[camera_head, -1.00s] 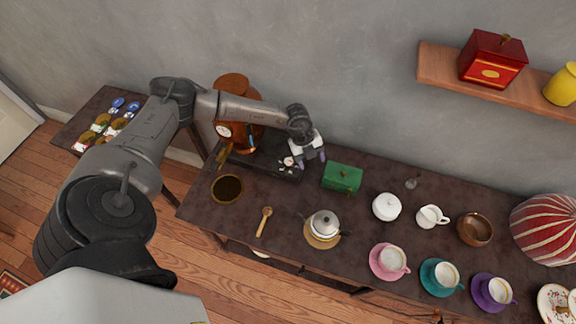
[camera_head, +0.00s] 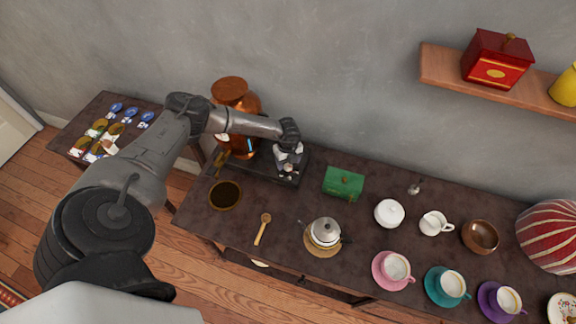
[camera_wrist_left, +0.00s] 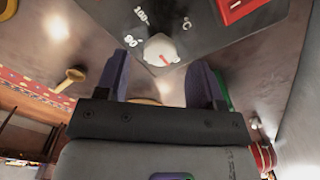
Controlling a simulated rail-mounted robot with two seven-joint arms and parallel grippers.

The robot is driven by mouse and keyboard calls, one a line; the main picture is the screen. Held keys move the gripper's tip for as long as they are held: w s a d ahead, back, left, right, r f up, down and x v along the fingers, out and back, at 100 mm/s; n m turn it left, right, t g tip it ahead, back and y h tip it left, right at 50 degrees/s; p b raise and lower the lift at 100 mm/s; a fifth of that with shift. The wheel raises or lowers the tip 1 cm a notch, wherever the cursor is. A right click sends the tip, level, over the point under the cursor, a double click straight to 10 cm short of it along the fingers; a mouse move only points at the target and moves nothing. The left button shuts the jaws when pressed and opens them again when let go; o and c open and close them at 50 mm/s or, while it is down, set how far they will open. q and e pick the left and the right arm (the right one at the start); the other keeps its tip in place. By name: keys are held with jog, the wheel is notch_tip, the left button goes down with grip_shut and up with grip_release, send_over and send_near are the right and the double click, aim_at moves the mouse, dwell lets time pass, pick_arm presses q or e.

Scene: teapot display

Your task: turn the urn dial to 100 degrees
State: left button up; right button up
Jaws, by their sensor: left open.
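The copper urn (camera_head: 232,92) stands at the left end of the dark table, on a black base (camera_head: 262,167). My left gripper (camera_head: 287,169) is over the right part of the base. In the left wrist view its open purple fingers (camera_wrist_left: 162,64) lie either side of the dial; contact is not clear. My right gripper is not in view.
A red switch (camera_wrist_left: 238,8) sits near the dial. A green box (camera_head: 343,183) stands close to the right of the base. A dark-filled bowl (camera_head: 225,195), a wooden spoon (camera_head: 262,230) and a teapot (camera_head: 325,232) stand in front. Cups line the right side.

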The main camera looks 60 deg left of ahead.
aim_at(288, 168)
pick_arm(q)
jog(key=shift+f, duration=1.35)
jog(key=c, duration=0.9)
